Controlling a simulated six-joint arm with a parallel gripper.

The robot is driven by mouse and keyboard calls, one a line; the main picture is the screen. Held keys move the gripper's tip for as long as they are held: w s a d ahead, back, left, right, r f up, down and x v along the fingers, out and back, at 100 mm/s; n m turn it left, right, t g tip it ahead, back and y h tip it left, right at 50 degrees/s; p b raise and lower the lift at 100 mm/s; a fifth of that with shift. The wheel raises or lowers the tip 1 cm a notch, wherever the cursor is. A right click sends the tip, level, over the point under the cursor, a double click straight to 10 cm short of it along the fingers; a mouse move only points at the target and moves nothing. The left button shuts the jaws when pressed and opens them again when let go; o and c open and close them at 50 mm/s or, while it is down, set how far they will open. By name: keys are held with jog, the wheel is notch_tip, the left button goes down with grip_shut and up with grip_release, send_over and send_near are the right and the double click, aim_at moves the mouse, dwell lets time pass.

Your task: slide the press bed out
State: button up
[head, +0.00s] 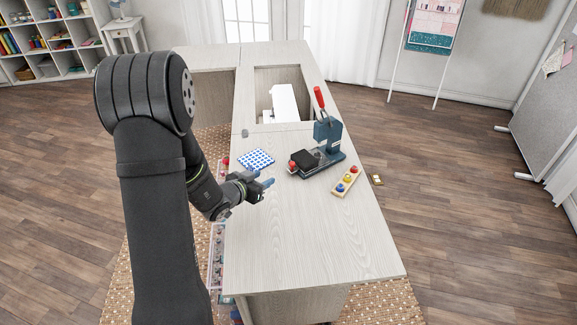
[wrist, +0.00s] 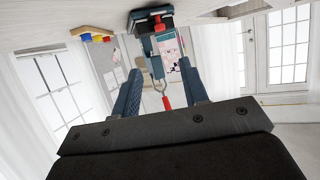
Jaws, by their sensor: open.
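The blue-grey press (head: 328,133) stands on the light wooden cabinet top, its red-gripped lever (head: 319,97) pointing up. Its low bed carries a dark block (head: 304,158), and a red knob (head: 292,166) sits at the near left end. I cannot tell how far the bed is slid out. My gripper (head: 266,189) is open and empty, left of and nearer than the knob, apart from it. In the wrist view the scene is upside down; the press (wrist: 152,18) and its red lever grip (wrist: 167,102) show between and beyond my fingers (wrist: 159,75).
A white machine (head: 284,103) sits in the cabinet opening behind. The near cabinet top (head: 310,240) is clear.

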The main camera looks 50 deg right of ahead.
aim_at(291, 164)
jog(key=x, duration=1.6)
jog(key=shift+d+f, duration=0.2)
jog(key=shift+d, duration=0.05)
